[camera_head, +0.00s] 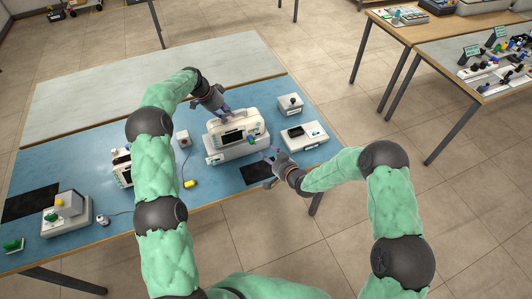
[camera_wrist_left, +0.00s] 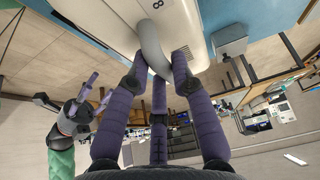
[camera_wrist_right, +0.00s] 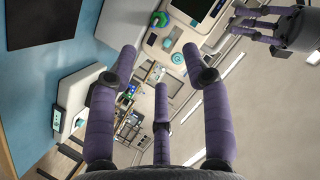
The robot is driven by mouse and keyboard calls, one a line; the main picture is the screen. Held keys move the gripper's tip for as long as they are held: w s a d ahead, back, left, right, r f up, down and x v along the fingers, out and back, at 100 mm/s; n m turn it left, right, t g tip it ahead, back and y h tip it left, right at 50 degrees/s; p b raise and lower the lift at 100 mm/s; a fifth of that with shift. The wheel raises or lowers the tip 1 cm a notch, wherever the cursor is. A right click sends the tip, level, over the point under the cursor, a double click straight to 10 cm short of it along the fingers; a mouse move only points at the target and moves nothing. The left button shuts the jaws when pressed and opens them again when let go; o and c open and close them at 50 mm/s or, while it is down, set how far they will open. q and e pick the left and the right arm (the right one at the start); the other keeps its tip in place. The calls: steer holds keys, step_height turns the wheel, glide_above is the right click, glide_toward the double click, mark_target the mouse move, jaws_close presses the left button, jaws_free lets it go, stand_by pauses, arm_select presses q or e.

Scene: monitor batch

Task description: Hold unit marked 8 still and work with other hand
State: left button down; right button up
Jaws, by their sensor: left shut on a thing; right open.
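The white monitor unit marked 8 (camera_head: 236,133) stands on the blue mat, with a dark screen and a green knob on its front. In the left wrist view its white casing (camera_wrist_left: 188,22) shows the mark 8 near a grey carrying handle (camera_wrist_left: 153,44). My left gripper (camera_head: 221,113) is shut on this handle from above. My right gripper (camera_head: 267,157) is open and empty, just in front of the unit's right end. In the right wrist view the unit's green knob (camera_wrist_right: 159,19) and a round teal button (camera_wrist_right: 177,59) lie beyond its open fingers (camera_wrist_right: 160,68).
A white device (camera_head: 304,136) and a small grey-topped box (camera_head: 290,104) stand right of the unit. A black pad (camera_head: 256,172) lies in front. Another monitor (camera_head: 122,170), a small box (camera_head: 183,139) and a yellow piece (camera_head: 189,184) are to the left. The grey back strip (camera_head: 150,85) is clear.

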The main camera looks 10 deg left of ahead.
mark_target(253, 142)
steer(key=x, duration=1.2)
steer(key=c, duration=0.9)
steer(key=shift+r, duration=0.1)
steer(key=shift+c, duration=0.2)
jaws_close()
